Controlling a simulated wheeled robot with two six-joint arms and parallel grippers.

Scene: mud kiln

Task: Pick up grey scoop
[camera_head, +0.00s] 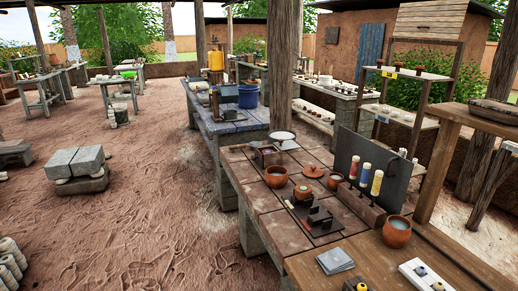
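I cannot make out a clear grey scoop. On the near workbench (245,180), a dark grey metal piece (266,156) stands at the far left and a small dark blocky piece (319,217) sits on a dark flat plate (328,233). Both are too small to name for sure. A flat pile of grey square sheets (335,261) lies at the bench's near end. Neither of my grippers is in view, so I cannot see whether either holds anything.
Orange clay pots (276,176) and a terracotta cup (397,231) crowd the workbench. A blue bucket (248,96) stands on the farther bench. Open dirt floor (150,210) lies left, with stacked grey blocks (78,162).

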